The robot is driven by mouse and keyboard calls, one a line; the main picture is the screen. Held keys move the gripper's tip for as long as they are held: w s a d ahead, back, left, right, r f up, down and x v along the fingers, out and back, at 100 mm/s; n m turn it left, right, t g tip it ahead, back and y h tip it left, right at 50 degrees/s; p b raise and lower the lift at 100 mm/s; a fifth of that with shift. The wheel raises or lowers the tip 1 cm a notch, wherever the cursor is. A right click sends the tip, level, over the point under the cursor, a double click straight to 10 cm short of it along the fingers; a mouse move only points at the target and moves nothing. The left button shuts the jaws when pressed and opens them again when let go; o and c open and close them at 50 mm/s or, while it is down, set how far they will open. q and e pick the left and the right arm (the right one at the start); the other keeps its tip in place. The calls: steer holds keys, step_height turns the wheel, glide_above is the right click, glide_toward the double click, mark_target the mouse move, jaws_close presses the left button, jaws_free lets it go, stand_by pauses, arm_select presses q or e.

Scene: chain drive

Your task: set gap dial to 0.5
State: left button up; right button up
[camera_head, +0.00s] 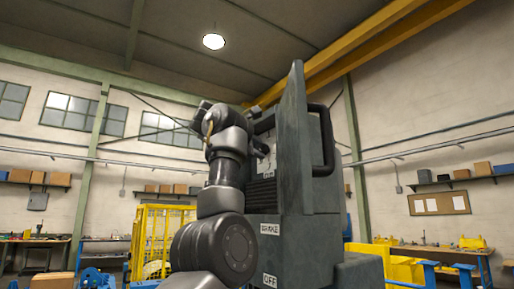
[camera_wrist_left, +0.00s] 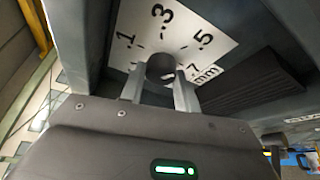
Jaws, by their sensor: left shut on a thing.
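The gap dial's white scale plate (camera_wrist_left: 200,38) carries the marks .1, .3, .5 and .7 mm in the left wrist view. The dial's dark round knob (camera_wrist_left: 160,67) sits at the plate's lower middle. My left gripper (camera_wrist_left: 159,88) has one finger on each side of the knob and is shut on it. The knob's pointer cannot be made out, so its setting is unclear. In the head view my left arm rises in front of the dark grey machine (camera_head: 296,150), and the white plate (camera_head: 265,160) is partly hidden behind it. My right gripper is not in view.
A black handle (camera_head: 326,140) stands out from the machine's right side. Labels "BRAKE" (camera_head: 270,229) and "OFF" (camera_head: 270,280) are on its front. A dark ribbed vent (camera_wrist_left: 250,82) lies beside the plate. A yellow cage (camera_head: 160,235) stands behind at left.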

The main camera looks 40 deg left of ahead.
arm_select(q)
steer(key=o, duration=1)
steer(key=shift+c, duration=0.2)
steer(key=shift+s+f+b, duration=0.1)
steer(key=shift+s+b, duration=0.1)
steer(key=shift+b, duration=0.1)
steer(key=s+r+b, duration=0.1)
steer(key=s+b, duration=0.4)
steer(key=s, duration=0.5)
steer(key=shift+s+d+r, duration=0.15)
steer(key=shift+s+d, duration=0.05)
steer(key=shift+d, duration=0.25)
steer(key=shift+w, duration=0.1)
